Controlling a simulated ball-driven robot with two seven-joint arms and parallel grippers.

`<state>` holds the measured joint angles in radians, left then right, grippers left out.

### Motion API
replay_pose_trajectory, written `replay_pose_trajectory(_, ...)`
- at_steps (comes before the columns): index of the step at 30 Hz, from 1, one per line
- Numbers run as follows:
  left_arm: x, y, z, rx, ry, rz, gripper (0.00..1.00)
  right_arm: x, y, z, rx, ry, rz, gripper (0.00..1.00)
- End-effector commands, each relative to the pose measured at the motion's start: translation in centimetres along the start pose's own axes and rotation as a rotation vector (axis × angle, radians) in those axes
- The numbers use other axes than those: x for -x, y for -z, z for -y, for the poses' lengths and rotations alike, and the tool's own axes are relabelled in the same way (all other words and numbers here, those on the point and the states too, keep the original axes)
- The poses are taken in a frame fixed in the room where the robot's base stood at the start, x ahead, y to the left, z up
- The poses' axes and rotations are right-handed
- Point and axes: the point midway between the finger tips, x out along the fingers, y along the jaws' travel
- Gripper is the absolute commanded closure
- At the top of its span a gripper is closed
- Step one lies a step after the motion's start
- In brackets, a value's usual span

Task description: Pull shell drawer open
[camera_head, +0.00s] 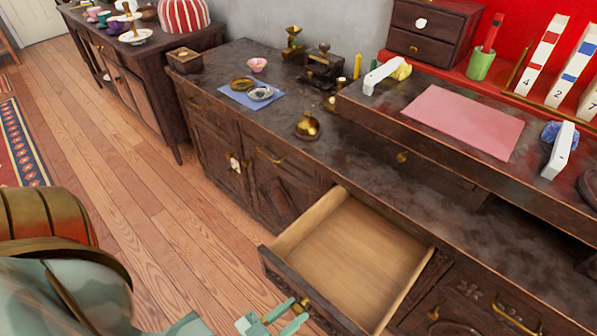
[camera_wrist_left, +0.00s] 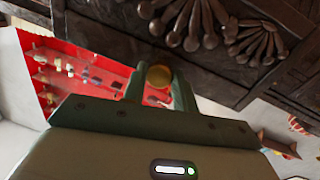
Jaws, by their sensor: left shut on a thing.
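The shell drawer (camera_head: 352,250) stands pulled well out of the dark wooden cabinet, and its pale wooden inside looks empty. Its dark front panel (camera_head: 290,280) faces the lower left. My left gripper (camera_head: 290,314) is at this front, shut on the brass drawer handle (camera_head: 301,305). In the left wrist view, the round brass end of the handle (camera_wrist_left: 159,77) sits between my fingers (camera_wrist_left: 160,90), with carved dark wood (camera_wrist_left: 190,22) just beyond. My right gripper is not in view.
The dark countertop (camera_head: 260,165) above holds a brass bell (camera_head: 307,126), a blue cloth (camera_head: 243,98) with small dishes, and a pink sheet (camera_head: 465,121) on a raised shelf. Wooden floor (camera_head: 150,215) lies open left of the cabinet.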

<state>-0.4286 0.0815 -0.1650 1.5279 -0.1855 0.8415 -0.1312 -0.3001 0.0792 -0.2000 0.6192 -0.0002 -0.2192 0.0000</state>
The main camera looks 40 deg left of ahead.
Motion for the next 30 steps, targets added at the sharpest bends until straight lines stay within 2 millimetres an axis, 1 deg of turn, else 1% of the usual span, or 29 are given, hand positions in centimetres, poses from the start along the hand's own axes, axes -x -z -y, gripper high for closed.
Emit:
replay_pose_trajectory(11, 0.21, -0.08, -0.16, 0.000, -0.003, 0.001, 1.00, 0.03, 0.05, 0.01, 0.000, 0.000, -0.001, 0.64)
replay_pose_trajectory(12, 0.21, -0.08, -0.17, 0.000, -0.003, 0.001, 0.63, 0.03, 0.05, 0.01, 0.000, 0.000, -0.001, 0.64)
replay_pose_trajectory(13, 0.21, -0.08, -0.16, 0.000, -0.003, 0.001, 0.55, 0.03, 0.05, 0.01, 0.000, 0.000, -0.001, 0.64)
replay_pose_trajectory(14, 0.20, -0.08, -0.15, 0.000, -0.003, 0.001, 0.51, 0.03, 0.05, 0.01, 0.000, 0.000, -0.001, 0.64)
replay_pose_trajectory(30, 0.33, -0.02, -0.05, 0.000, -0.001, 0.001, 0.51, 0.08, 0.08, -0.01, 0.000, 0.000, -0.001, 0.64)
